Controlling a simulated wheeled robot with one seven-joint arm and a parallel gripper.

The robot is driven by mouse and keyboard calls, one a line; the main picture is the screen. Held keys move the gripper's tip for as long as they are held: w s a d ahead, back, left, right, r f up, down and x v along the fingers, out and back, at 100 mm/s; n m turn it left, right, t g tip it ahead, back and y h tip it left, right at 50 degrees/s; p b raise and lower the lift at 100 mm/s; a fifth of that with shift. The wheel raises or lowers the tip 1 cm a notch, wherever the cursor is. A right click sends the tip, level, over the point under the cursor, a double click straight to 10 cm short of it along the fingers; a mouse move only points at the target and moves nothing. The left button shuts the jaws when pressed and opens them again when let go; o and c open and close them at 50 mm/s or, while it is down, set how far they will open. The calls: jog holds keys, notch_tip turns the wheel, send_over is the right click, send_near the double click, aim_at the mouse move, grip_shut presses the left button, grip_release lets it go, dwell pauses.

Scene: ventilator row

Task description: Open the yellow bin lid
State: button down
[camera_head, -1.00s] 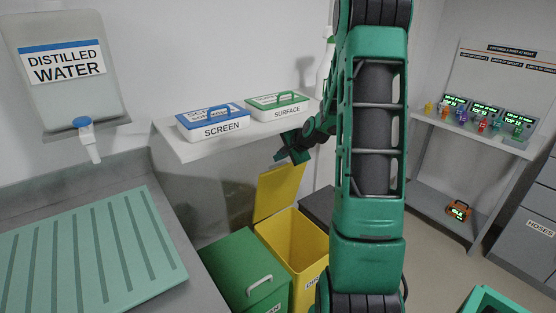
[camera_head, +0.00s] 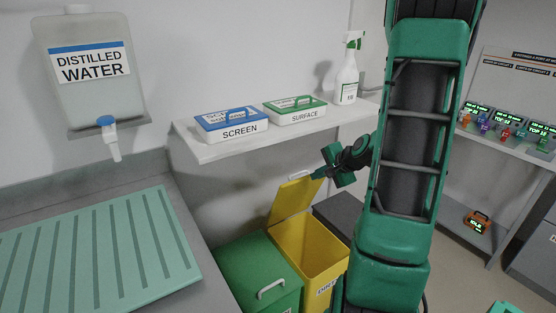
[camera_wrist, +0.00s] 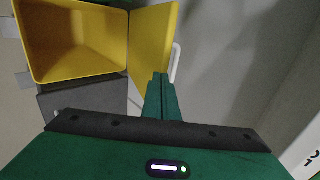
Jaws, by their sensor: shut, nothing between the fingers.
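The yellow bin (camera_head: 322,248) stands under the wall shelf with its inside showing. Its yellow lid (camera_head: 294,197) stands raised and tilted back at the bin's rear left edge. In the wrist view the open bin (camera_wrist: 72,40) is at the upper left, and the lid (camera_wrist: 153,45) with its pale handle (camera_wrist: 175,62) is right of it. My gripper (camera_head: 318,174) is at the lid's upper edge beside the handle. In the wrist view its fingers (camera_wrist: 160,80) are together and empty, close to the lid; whether they touch it I cannot tell.
A green lidded bin (camera_head: 262,275) stands left of the yellow bin, and a dark bin (camera_head: 338,217) right of it. Above, the shelf (camera_head: 205,153) holds the SCREEN box (camera_head: 231,124), SURFACE box (camera_head: 295,110) and a spray bottle (camera_head: 347,75). A counter lies left.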

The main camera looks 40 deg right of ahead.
jog(key=shift+a, duration=0.1)
jog(key=s+a+r+n+g, duration=0.35)
jog(key=s+a, duration=0.25)
jog(key=s, duration=0.3)
jog(key=s+a+r+n+g, duration=0.2)
jog(key=s+a+n+g, duration=0.1)
jog(key=s+a+n, duration=0.4)
jog(key=s+a+r+n+g, duration=0.25)
jog(key=s+a, duration=0.25)
jog(key=s, duration=0.5)
jog(key=m+t, duration=0.9)
jog(key=m, duration=0.4)
send_near(302, 172)
notch_tip(302, 172, up, 3)
jog(key=s+a, duration=0.3)
jog(key=x, duration=1)
jog(key=shift+d+f, duration=0.1)
jog(key=shift+f, duration=0.1)
